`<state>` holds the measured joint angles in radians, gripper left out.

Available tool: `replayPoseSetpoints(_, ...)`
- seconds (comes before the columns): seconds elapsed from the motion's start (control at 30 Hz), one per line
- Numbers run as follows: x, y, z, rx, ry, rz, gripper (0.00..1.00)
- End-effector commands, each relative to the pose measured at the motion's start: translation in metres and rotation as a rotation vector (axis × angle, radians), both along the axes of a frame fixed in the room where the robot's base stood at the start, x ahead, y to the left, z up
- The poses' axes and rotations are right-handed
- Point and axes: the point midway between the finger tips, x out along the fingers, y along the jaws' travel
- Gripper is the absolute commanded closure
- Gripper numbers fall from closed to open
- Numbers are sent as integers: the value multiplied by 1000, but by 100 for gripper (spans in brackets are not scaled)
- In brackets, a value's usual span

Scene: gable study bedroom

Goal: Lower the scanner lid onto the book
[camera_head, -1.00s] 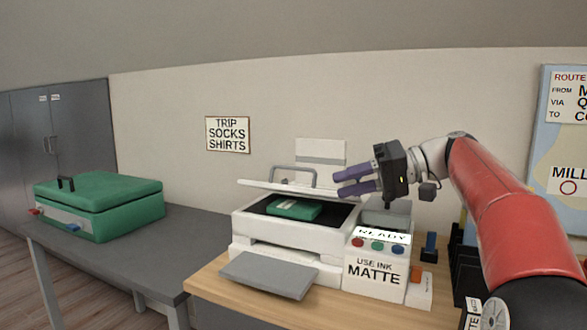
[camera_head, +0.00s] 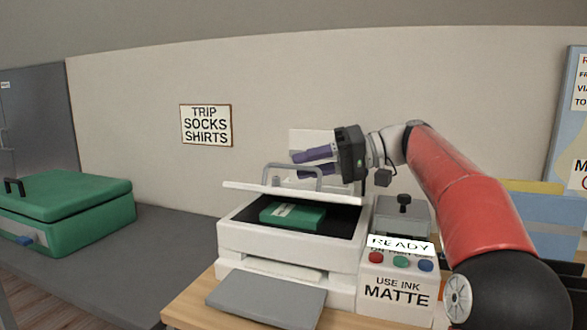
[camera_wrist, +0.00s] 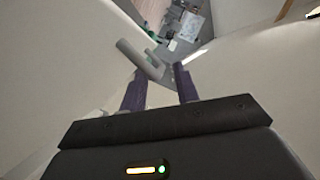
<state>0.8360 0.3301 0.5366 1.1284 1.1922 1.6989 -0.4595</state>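The white scanner (camera_head: 240,232) stands on a wooden desk. Its lid (camera_head: 290,191) is partly raised and tilted above the bed, with a grey bar handle (camera_head: 268,176) on top. The green book (camera_head: 310,218) lies on the dark scanner bed under the lid. My gripper (camera_head: 300,165) has purple fingers, spread apart and pointing left by the top of the handle. In the wrist view my gripper (camera_wrist: 160,70) is open, with the grey handle (camera_wrist: 138,58) around its fingertips. I cannot tell whether they touch.
A control panel with red, green and blue buttons (camera_head: 400,262) joins the scanner's right side under a lit READY display. A grey tray (camera_head: 265,298) juts out in front. A green case (camera_head: 75,205) sits on the grey table at left. Blue and yellow folders (camera_head: 545,208) stand behind my arm.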

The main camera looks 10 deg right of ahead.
Motion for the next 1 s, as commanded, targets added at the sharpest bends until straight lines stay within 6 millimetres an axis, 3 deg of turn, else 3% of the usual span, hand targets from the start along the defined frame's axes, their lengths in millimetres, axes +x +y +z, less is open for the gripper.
replayPoseSetpoints(0.2, 6, 24, -6, 0, 0, 1, 69)
replayPoseSetpoints(0.53, 7, 28, -7, 0, 0, -1, 69)
replayPoseSetpoints(0.77, 7, 28, -7, 0, 0, -1, 98)
replayPoseSetpoints(1.0, 7, 28, -7, 0, 0, -1, 100)
